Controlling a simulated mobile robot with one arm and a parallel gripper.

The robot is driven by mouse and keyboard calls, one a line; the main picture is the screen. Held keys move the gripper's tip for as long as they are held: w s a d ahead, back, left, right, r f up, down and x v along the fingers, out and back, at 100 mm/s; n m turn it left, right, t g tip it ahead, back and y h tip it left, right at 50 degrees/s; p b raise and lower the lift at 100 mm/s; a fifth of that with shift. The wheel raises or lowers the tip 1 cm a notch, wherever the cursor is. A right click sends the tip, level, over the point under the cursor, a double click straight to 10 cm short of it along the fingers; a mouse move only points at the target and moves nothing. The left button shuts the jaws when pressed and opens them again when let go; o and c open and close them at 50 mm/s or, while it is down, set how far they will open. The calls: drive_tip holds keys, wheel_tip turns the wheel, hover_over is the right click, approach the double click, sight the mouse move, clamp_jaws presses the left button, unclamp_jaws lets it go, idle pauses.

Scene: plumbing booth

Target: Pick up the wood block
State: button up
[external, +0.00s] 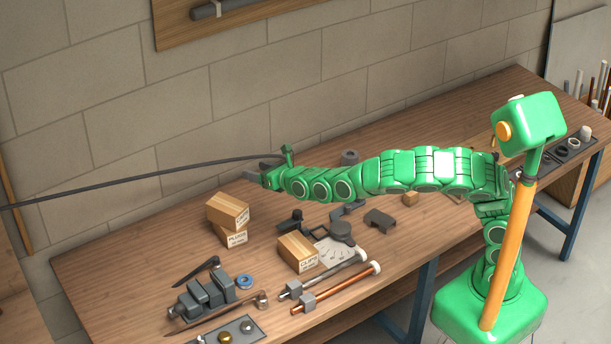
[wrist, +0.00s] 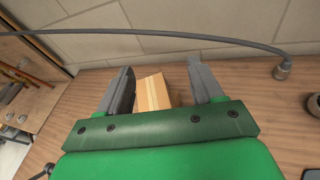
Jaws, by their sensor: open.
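A small tan block (external: 410,198), which looks like the wood block, lies on the workbench (external: 465,125) below the middle of my arm in the external view. My gripper (external: 256,170) is out to the left of it, above the back of the bench, pointing left. In the wrist view, my gripper (wrist: 160,68) is open with its two grey fingers apart. A tan box with a pale stripe (wrist: 153,92) shows beyond and between the fingers, and nothing is held. The small block is not identifiable in the wrist view.
Two stacked cartons (external: 228,211) and a third carton (external: 297,252) stand on the bench. A dark hose (external: 130,180) runs along the wall to near my gripper. Pipes (external: 335,288), a vise-like tool (external: 205,293) and dark fittings (external: 380,220) crowd the front. The bench's right part has free room.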

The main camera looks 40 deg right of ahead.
drive_tip(key=w+d+r+m+t+h, duration=0.1)
drive_tip(key=w+d+r+m+h, duration=0.15)
drive_tip(key=d, duration=0.45)
drive_tip(key=w+d+r+m+h, duration=0.1)
drive_tip(key=d+m+h, duration=0.3)
drive_tip(key=d, duration=0.3)
drive_tip(key=w+d+r+m+t+h, duration=0.1)
drive_tip(key=d+r+m+h, duration=0.2)
drive_tip(key=d, duration=0.4)
drive_tip(key=m+g+h, duration=0.8)
drive_tip(key=m+g, duration=0.2)
drive_tip(key=g, duration=0.6)
hover_over(413, 194)
drive_tip(key=a, duration=0.6)
wheel_tip(413, 194, down, 11)
drive_tip(key=shift+h, duration=0.25)
drive_tip(key=f, duration=1.7)
drive_tip(key=shift+w+d, duration=0.1)
drive_tip(key=shift+w, duration=0.3)
drive_tip(key=shift+x, duration=3.95)
drive_tip(key=shift+w, duration=0.1)
drive_tip(key=c, duration=1.1)
drive_tip(key=shift+o, duration=0.2)
